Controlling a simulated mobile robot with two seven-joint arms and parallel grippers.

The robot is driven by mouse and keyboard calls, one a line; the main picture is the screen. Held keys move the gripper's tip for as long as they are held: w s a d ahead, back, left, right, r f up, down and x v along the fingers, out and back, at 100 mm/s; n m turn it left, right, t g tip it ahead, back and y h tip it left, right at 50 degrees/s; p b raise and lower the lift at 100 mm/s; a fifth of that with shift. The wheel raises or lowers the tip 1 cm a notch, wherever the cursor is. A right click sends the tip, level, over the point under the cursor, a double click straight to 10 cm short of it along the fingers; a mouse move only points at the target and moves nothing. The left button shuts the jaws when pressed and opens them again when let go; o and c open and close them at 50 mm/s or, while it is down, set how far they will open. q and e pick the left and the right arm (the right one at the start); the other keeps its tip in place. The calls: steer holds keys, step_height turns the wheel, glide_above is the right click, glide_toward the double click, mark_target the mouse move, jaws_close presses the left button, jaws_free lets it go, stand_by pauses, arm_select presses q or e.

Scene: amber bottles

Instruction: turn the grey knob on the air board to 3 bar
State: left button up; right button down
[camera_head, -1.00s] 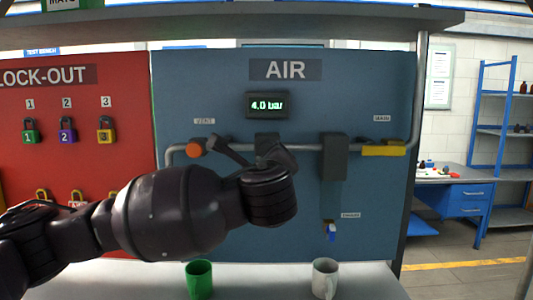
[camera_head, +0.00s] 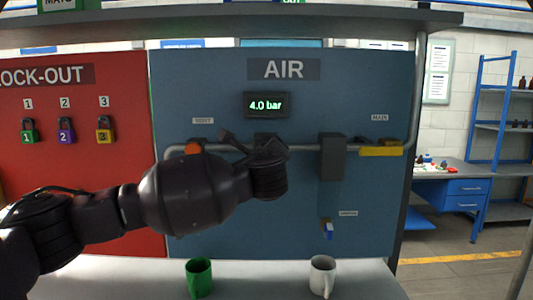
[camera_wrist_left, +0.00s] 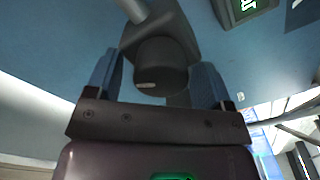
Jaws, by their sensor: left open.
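The grey knob (camera_wrist_left: 160,68) shows in the left wrist view as a dark round cap with a short pale mark, in front of a dark regulator body. My left gripper (camera_wrist_left: 157,80) is open, with one blue finger on each side of the knob. I cannot tell whether either finger touches it. In the head view my left wrist and gripper cover the knob. The display (camera_head: 265,105) on the blue air board (camera_head: 350,75) reads 4.0 bar. My right gripper is out of view.
A pipe crosses the board, with an orange part (camera_head: 193,148) at left, a grey block (camera_head: 332,158) and a yellow handle (camera_head: 381,151) at right. A small blue valve (camera_head: 327,230) hangs below. A green mug (camera_head: 199,278) and a white mug (camera_head: 322,276) stand on the bench.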

arm_select(q)
steer(key=c, duration=0.9)
